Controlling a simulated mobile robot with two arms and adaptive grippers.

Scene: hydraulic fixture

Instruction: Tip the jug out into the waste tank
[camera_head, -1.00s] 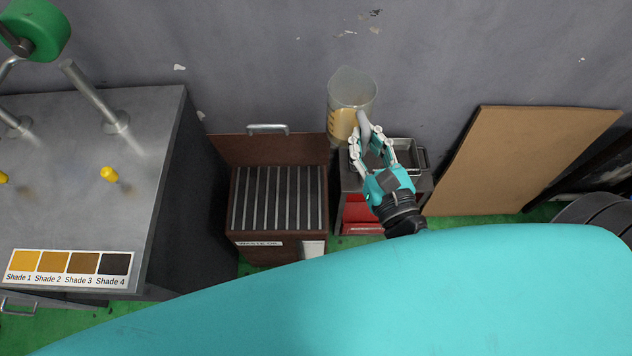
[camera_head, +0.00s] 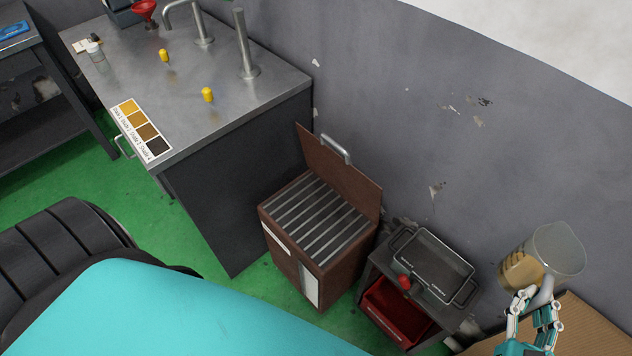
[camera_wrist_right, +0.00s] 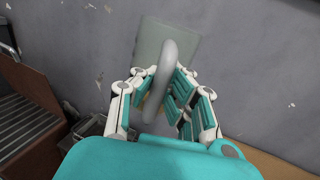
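The clear jug (camera_head: 560,248) with amber liquid in its lower part is at the right of the head view, in front of the grey wall. My right gripper (camera_head: 535,300) is closed around its handle and holds it in the air. In the wrist view the handle (camera_wrist_right: 174,75) passes between the fingers (camera_wrist_right: 160,98), with the translucent jug body behind. The jug leans right in the picture; its true tilt is hard to tell. The brown waste tank (camera_head: 288,265) stands on the floor to the left, its slatted grate exposed and its lid (camera_head: 338,172) raised. My left gripper is out of view.
A dark cart (camera_head: 375,268) with a metal tray (camera_head: 403,240) and a red drawer (camera_head: 385,308) stands between tank and jug. A steel workbench (camera_head: 270,85) with upright pipes is left of the tank. A cardboard sheet (camera_head: 575,328) lies beyond my right gripper.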

